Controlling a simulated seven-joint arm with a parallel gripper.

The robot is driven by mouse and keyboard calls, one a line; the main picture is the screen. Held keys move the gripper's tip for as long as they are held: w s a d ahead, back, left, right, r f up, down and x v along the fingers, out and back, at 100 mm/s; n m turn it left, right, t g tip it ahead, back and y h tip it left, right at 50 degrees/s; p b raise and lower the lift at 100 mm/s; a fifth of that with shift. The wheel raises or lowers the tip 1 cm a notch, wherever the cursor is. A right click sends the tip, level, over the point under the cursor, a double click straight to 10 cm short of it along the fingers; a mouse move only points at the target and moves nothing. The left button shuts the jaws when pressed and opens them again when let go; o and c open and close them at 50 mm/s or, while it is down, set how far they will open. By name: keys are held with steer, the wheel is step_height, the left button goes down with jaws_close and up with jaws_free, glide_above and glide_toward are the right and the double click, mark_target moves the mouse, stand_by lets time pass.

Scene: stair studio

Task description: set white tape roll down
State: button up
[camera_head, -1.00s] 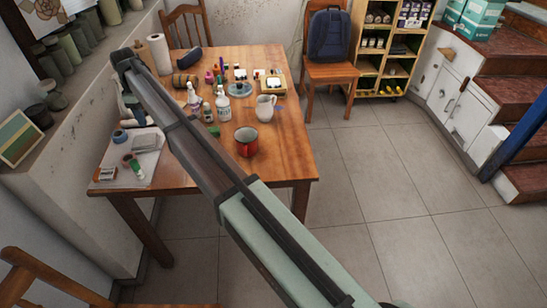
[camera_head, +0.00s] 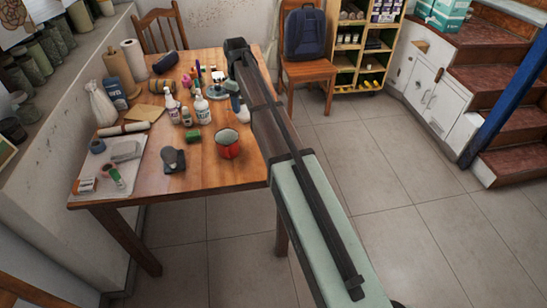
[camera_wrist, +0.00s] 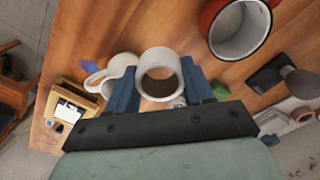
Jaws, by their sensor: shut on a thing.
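The white tape roll (camera_wrist: 159,57) is a short white ring, seen with its hole facing the wrist camera. My gripper (camera_wrist: 160,72) is shut on it, with a blue finger on each side. The wooden table (camera_head: 222,182) lies beneath it; I cannot tell the height of the roll above the table. A white pitcher (camera_wrist: 112,76) shows just left of the roll in the wrist view, and I cannot tell whether they touch.
White bottles (camera_head: 202,110) stand behind. A pale board (camera_head: 112,163) with small items covers the left front. Bare wood shows at the front.

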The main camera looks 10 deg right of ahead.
steer(key=s+d+f+m, duration=0.1)
steer(key=s+d, duration=0.4)
steer(key=s, duration=0.2)
steer(key=s+d+f, duration=0.1)
steer(key=s+d, duration=0.3)
steer(key=s, duration=0.4)
steer(key=shift+w+d+f, duration=0.1)
steer(key=shift+f, duration=2.4)
steer(key=shift+w+d+f, duration=0.1)
steer(key=shift+f, duration=2.35)
steer(key=shift+f, duration=0.1)
steer(key=o, duration=1)
step_height(320, 180, up, 12)
steer(key=shift+r, duration=0.1)
